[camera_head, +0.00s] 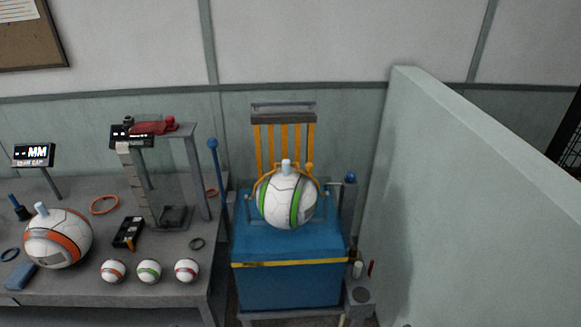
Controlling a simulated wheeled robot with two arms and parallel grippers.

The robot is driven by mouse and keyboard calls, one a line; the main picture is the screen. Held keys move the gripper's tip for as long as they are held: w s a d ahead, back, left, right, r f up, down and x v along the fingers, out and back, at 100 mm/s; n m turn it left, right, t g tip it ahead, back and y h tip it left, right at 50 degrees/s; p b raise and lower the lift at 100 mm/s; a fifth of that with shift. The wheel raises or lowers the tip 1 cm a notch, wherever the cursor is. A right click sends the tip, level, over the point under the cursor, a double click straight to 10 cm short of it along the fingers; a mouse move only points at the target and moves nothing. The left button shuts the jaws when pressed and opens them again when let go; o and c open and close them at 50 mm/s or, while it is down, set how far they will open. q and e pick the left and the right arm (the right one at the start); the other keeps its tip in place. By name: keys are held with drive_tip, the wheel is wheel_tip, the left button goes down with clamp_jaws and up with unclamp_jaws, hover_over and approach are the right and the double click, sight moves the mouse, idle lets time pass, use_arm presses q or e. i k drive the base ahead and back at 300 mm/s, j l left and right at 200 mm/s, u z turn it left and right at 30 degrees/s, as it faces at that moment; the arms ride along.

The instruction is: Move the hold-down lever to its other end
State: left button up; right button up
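The press (290,285) is a blue box with a yellow stripe, right of the workbench. A white ball with green bands (270,208) sits on top of it, with a pale plug at its top. An orange hoop-like bar with a round knob (309,168) arches behind and around the ball's upper part. A tall blue lever with a ball knob (213,144) stands upright at the press's left side. A shorter blue-knobbed post (350,178) stands at its right. I cannot tell for certain which is the hold-down lever. Neither gripper is in view.
The grey workbench (70,291) at left bears a ball with orange bands (72,226), several small balls and a gauge stand (193,160). A pale partition (460,200) stands close right of the press. An orange-barred rack (283,119) rises behind the ball.

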sight(212, 143)
drive_tip(key=i+u, duration=0.35)
drive_tip(key=i+l+u, duration=0.15)
drive_tip(key=i+u, duration=0.2)
